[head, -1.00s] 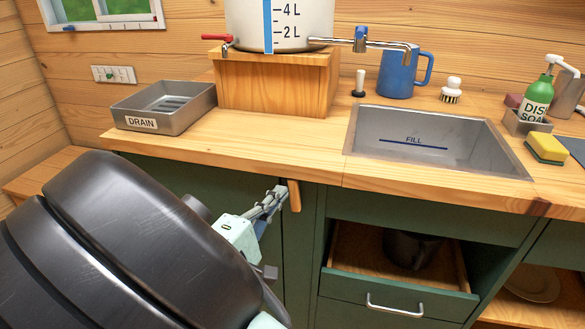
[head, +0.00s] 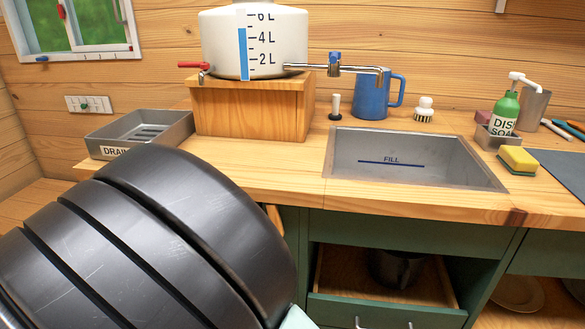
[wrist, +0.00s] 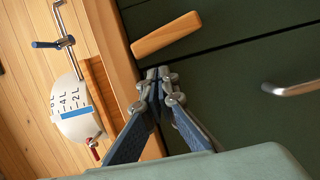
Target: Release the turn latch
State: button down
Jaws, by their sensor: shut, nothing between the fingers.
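The turn latch is a wooden bar (wrist: 166,34) on the dark green cabinet front, just under the counter edge. In the wrist view it lies slightly slanted, close to a seam between panels. In the head view only a sliver of the latch (head: 274,216) shows past my dark arm. My gripper (wrist: 160,74) has its fingertips together and empty. In the wrist view the tips are just below the latch, with a visible gap in the picture; I cannot tell the depth. My gripper is hidden behind my arm in the head view.
The wooden counter (head: 240,188) overhangs the cabinet, its edge close to my fingers. A metal handle (wrist: 291,87) sticks out from the green front. An open drawer (head: 385,307) with a dark pot (head: 398,268) is right of the latch. The sink (head: 410,165) is above it.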

jog(key=s+a+f+n+p, duration=0.1)
jog(key=s+a+n+p, duration=0.1)
jog(key=s+a+p, duration=0.65)
jog(key=w+d+p, duration=0.2)
jog(key=w+d, duration=0.6)
jog(key=d, duration=0.2)
jog(key=shift+w+t+p, duration=0.2)
jog(key=shift+t+p, duration=0.1)
jog(key=shift+p, duration=0.1)
jog(key=shift+d+r, duration=0.1)
